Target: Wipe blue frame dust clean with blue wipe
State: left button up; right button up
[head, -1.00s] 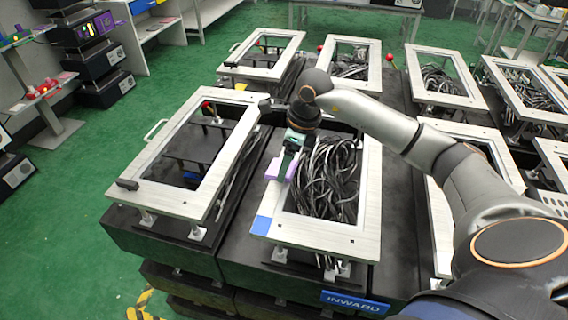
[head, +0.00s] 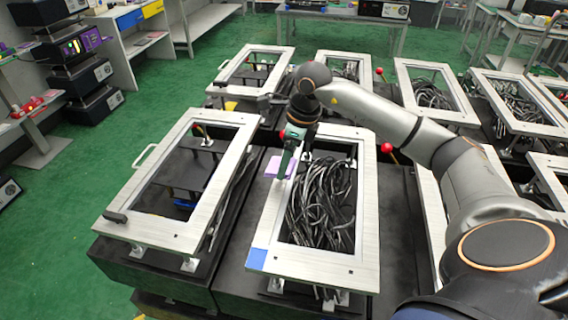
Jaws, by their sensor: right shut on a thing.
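A pale metal frame (head: 320,270) with a blue patch (head: 256,259) on its near left corner stands in the middle of the head view, around a bundle of dark cables. My right gripper (head: 283,172) reaches down over the far part of the frame's left bar. It is shut on a small purple wipe (head: 277,167), which looks purple rather than blue. The wipe is at the left bar; whether it presses on it, I cannot tell. Dust on the frame is too faint to make out. My left gripper is not in view.
A similar frame with a side handle (head: 146,155) stands close on the left. More frames stand behind and to the right. Red ball-topped levers (head: 387,148) stick up between them. Green floor (head: 70,210) is free at the left.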

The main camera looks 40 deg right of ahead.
jog(key=shift+w+d+r+p, duration=0.15)
jog(key=shift+r+p, duration=0.3)
jog(key=shift+r, duration=0.45)
jog(key=shift+w+p+v, duration=0.1)
jog(key=shift+p+v, duration=0.3)
jog(key=shift+v, duration=0.25)
jog(key=shift+w+p+v, duration=0.15)
jog(key=shift+p+v, duration=0.2)
jog(key=shift+v, duration=0.25)
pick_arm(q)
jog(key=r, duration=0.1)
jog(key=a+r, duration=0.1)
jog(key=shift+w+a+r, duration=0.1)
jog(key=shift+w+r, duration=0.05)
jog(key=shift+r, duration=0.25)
pick_arm(e)
jog(key=shift+s+a, duration=0.1)
jog(key=shift+a, duration=0.15)
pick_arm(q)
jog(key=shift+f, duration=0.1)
pick_arm(e)
notch_tip(320, 180, down, 3)
jog(key=t+b, duration=0.1)
jog(key=b, duration=0.4)
jog(key=shift+s+d+r+y+b, duration=0.1)
jog(key=shift+d+y+b, duration=0.05)
jog(key=shift+y+b, duration=0.2)
pick_arm(q)
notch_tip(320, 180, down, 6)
jog(key=shift+b, duration=0.3)
